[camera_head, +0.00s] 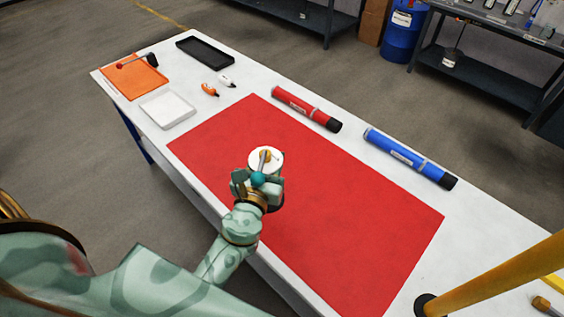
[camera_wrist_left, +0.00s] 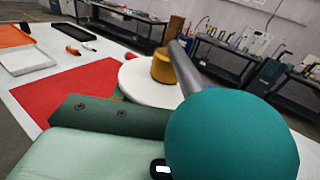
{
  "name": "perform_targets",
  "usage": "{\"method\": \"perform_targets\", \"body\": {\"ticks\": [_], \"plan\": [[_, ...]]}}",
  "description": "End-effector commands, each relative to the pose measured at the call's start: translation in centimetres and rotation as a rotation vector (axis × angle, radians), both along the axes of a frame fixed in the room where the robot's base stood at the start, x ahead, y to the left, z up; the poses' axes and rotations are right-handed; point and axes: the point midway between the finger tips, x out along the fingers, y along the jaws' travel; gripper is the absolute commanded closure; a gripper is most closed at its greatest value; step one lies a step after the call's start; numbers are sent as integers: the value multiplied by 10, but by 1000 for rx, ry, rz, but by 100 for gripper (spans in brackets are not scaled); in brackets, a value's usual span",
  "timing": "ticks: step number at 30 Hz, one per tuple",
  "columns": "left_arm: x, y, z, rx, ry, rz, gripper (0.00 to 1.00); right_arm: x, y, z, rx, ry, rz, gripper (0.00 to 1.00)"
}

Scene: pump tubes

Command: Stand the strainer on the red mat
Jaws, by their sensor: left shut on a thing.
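What I take for the strainer (camera_head: 275,161) has a white round disc, a yellow hub, a grey stem and a teal ball. My left gripper (camera_head: 258,187) is shut on it and shows over the near left part of the red mat (camera_head: 330,215). In the left wrist view the white disc (camera_wrist_left: 145,85) lies beyond the jaw, with the teal ball large in front. The ball and jaw hide the lower part, so I cannot tell whether it touches the mat. My right gripper is not in view.
A red tube (camera_head: 305,109) and a blue tube (camera_head: 410,158) lie along the far edge. The rest of the red mat is clear.

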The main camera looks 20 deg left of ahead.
Motion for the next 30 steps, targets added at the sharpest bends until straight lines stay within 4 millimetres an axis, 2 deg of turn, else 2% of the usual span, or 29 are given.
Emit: {"method": "perform_targets", "body": {"ticks": [1, 6, 9, 12, 19, 22, 26, 30], "plan": [[13, 3, -6, 2, -4, 0, 100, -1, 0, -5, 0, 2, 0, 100], [52, 13, -25, 3, -3, 0, 100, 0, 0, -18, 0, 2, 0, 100], [67, 17, -48, 2, -1, -1, 100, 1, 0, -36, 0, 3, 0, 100], [80, 20, -63, 1, -1, -1, 100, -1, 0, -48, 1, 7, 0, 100], [94, 24, -76, 2, -3, 0, 100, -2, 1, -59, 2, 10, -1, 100], [103, 26, -89, 3, -3, 0, 100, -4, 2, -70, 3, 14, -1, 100], [101, 26, -112, 3, 1, 0, 100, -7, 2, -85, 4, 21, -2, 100], [101, 26, -114, 2, -3, 0, 100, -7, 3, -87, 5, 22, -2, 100]]}}
